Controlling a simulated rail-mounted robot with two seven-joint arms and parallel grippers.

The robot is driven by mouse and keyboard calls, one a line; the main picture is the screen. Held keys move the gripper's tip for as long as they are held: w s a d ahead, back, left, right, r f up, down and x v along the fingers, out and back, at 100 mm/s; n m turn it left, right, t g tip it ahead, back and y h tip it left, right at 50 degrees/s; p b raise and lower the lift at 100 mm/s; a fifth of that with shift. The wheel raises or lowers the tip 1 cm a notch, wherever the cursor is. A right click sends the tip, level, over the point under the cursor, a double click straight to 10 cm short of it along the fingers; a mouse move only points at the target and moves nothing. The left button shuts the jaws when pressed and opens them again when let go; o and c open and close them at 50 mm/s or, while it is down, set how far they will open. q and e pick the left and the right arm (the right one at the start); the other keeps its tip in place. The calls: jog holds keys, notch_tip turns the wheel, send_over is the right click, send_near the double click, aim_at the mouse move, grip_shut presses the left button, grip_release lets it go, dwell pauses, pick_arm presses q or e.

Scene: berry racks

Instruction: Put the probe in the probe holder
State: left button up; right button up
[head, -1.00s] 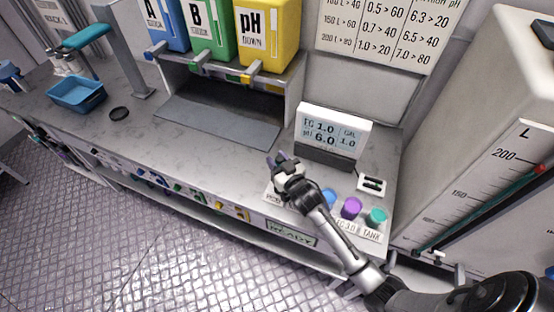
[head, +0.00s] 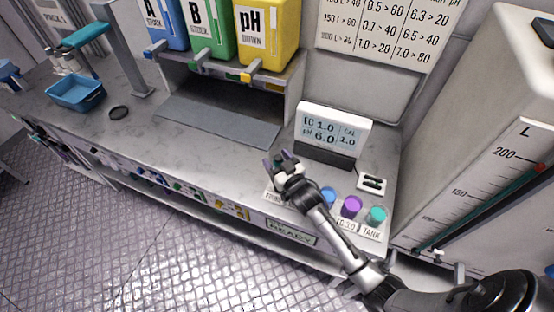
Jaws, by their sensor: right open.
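My right gripper (head: 279,160) is open above the front of the counter, left of the coloured cups, with its fingers pointing away toward the back. A small dark shape shows between its fingertips; I cannot tell whether it is the probe. A small white block with dark slots (head: 372,183), which looks like the probe holder, sits right of the meter. I cannot make out the probe clearly. The white meter (head: 333,129) on a dark base reads EC 1.0 and pH 6.0. My left gripper is not in view.
Blue (head: 328,196), purple (head: 351,206) and teal (head: 376,216) cups stand along the front edge. A tall tank (head: 490,130) stands at the right. A blue tray (head: 76,93) is at the left. The counter's middle is clear.

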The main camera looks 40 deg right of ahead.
jog(key=s+a, duration=0.2)
jog(key=s, duration=1.1)
jog(key=shift+s, duration=0.35)
